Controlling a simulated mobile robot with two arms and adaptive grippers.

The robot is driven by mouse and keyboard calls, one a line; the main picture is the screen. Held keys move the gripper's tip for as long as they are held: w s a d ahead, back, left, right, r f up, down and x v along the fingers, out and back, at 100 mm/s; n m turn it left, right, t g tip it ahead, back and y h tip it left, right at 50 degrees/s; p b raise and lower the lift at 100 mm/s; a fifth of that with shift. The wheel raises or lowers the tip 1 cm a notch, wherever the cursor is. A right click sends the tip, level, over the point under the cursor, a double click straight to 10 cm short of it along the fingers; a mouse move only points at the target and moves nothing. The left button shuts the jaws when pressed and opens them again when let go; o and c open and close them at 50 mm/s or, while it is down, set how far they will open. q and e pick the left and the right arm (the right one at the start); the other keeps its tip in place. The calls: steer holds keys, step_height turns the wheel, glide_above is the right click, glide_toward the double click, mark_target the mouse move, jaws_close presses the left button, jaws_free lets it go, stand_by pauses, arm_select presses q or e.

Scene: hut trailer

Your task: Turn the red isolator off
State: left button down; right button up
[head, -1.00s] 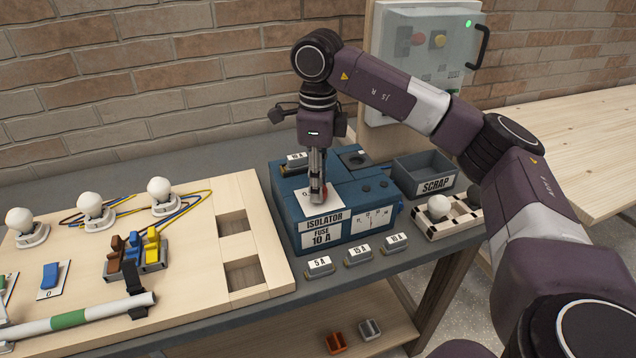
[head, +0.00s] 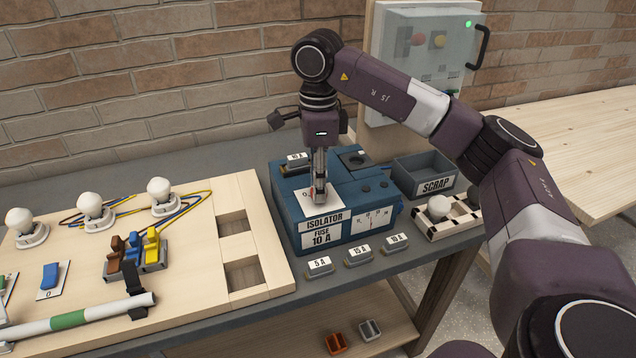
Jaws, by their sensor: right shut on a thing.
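The blue isolator box (head: 345,208) stands on the grey bench, with a label reading "ISOLATOR FUSE 10 A" on its front. On its top is a white plate (head: 333,203) marked 0. My right gripper (head: 319,196) points straight down over this plate and is shut on the red isolator handle (head: 312,193). Only a little red shows beside the fingers, on their left; the rest of the handle is hidden by them. My left gripper is not in view.
Fuses labelled 5 A (head: 319,267), 15 A (head: 359,254) and 10 A (head: 395,244) lie before the box. A scrap bin (head: 424,176) and a checkered tray (head: 447,224) stand right. A wooden board (head: 190,275) with bulbs and wires lies left.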

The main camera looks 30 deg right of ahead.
steer(key=o, duration=1.2)
steer(key=shift+r, duration=0.1)
steer(key=shift+c, duration=0.2)
step_height(320, 180, up, 12)
